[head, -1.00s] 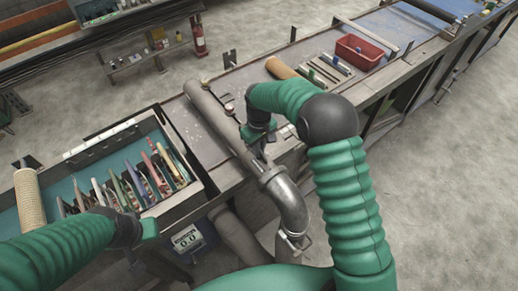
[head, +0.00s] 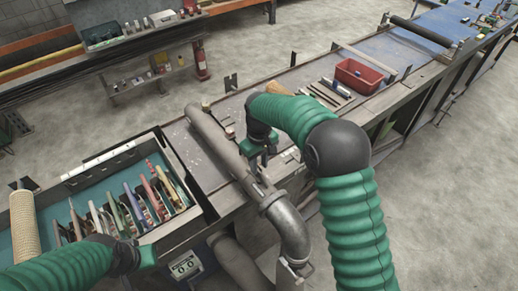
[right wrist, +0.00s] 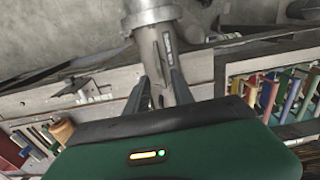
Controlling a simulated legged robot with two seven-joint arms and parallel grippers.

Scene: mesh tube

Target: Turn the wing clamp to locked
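A grey pipe (head: 215,138) lies across the bench and joins a metal elbow (head: 292,232) at a flanged collar. A small metal clamp with side tabs (head: 296,268) is at the elbow's lower end. My right gripper (head: 262,166) points down beside the pipe, just behind the collar. In the right wrist view its fingers (right wrist: 158,88) are apart, with pipe and a narrow slotted metal part (right wrist: 167,45) between them. I cannot tell whether they touch it, or which part is the wing. My left gripper (head: 138,262) is low at the left, its fingertips unclear.
A bin (head: 100,172) of colored-handled tools is at the left, with a tan roll (head: 27,222) at its end. A red tray (head: 358,76) sits farther along the bench. The concrete floor at the right is clear.

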